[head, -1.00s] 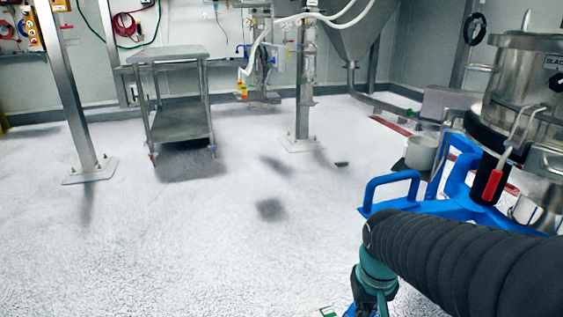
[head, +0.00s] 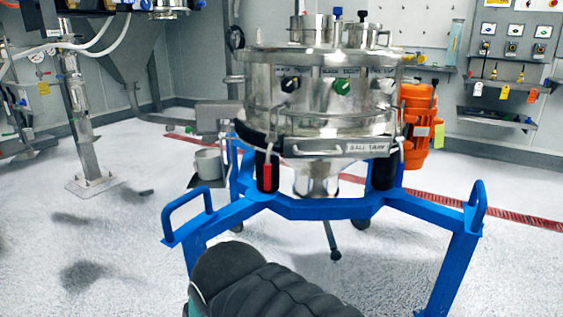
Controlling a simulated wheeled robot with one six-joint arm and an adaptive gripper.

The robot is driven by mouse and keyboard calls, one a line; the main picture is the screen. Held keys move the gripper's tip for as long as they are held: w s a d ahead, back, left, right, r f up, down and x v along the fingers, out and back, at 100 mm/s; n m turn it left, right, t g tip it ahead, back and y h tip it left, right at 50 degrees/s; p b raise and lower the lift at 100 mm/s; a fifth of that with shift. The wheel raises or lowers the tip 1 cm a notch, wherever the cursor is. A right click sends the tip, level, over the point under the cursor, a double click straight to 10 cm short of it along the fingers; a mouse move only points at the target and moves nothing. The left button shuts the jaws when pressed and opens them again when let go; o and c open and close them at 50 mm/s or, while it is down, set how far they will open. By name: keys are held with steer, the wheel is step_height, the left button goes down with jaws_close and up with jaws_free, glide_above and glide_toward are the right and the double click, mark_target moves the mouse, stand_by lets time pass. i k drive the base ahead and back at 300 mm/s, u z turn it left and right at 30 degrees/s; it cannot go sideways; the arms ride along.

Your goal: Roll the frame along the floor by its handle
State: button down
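The blue frame (head: 325,208) stands upright on the floor in the middle of the head view and carries the round steel sifter (head: 320,95). A blue loop handle (head: 187,194) rises from its left front corner, and a second loop handle (head: 480,189) rises from its right front corner. My black-sleeved arm crosses the bottom of the view, in front of the frame's left part. My gripper is out of the picture, so its hold on either handle cannot be seen. The frame's lower left leg is partly hidden behind my arm.
An orange motor (head: 416,125) sits at the sifter's right. A grey cup (head: 208,163) is at its left. A steel post (head: 82,135) stands on a floor plate at left. A red line (head: 500,213) crosses the floor behind the frame. Wall shelves (head: 497,118) are at back right.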

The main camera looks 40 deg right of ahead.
mark_target(467, 227)
steer(key=u, duration=0.95)
steer(key=k, duration=1.5)
steer(key=z, duration=1.8)
steer(key=i, duration=0.5)
steer(key=z, duration=0.05)
